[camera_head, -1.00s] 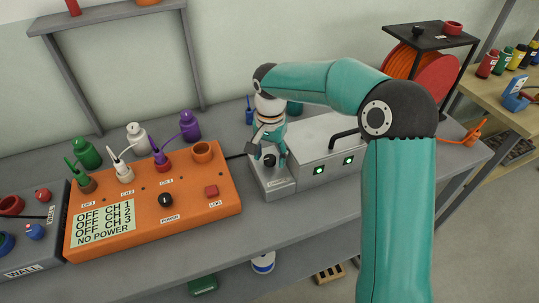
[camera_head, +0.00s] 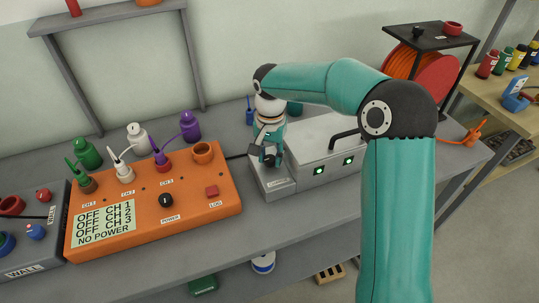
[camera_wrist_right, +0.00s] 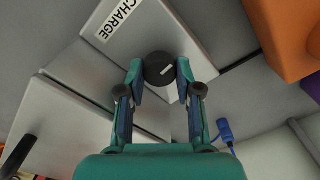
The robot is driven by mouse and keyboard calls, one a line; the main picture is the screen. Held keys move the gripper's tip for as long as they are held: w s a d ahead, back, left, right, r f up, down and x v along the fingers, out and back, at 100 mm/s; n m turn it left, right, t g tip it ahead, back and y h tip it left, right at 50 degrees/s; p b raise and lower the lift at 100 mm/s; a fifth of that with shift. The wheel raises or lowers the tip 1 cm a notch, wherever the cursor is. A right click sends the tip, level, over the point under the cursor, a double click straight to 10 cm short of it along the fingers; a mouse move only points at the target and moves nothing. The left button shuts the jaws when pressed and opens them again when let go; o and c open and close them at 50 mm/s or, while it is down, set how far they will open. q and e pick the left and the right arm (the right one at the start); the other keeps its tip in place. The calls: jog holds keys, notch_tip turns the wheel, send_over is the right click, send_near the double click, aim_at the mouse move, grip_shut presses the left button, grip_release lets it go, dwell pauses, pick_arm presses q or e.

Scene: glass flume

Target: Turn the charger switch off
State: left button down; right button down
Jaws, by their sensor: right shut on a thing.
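The charger is a light grey metal box (camera_head: 312,150) with a low front block labelled CHARGE (camera_wrist_right: 120,20). A round black knob with a white pointer mark (camera_wrist_right: 160,68) sits on top of that block. My right gripper (camera_head: 266,158) is over the knob from above. In the right wrist view its two fingers (camera_wrist_right: 160,72) are shut on the knob, one on each side. In the head view the fingers hide most of the knob. My left gripper is not in view.
Two green lights (camera_head: 319,170) glow on the charger's front. An orange power box (camera_head: 140,235) with a knob, jacks and a display reading NO POWER stands to the left. A black handle (camera_head: 343,138) rises on the charger. A red cable reel (camera_head: 435,80) stands behind right.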

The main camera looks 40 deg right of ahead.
jog(key=n, duration=0.3)
jog(key=shift+w+r+n+p, duration=0.1)
jog(key=shift+n+p, duration=0.3)
jog(key=n+p, duration=0.1)
jog(key=n, duration=0.3)
jog(key=shift+a+n, duration=0.1)
jog(key=shift+n, duration=0.2)
jog(key=n, duration=0.4)
jog(key=shift+w+n+p, duration=0.1)
jog(key=shift+n+p, duration=0.2)
jog(key=shift+p, duration=0.1)
jog(key=shift+n+p, duration=0.35)
jog(key=shift+n, duration=1.75)
jog(key=c, duration=0.8)
grip_release()
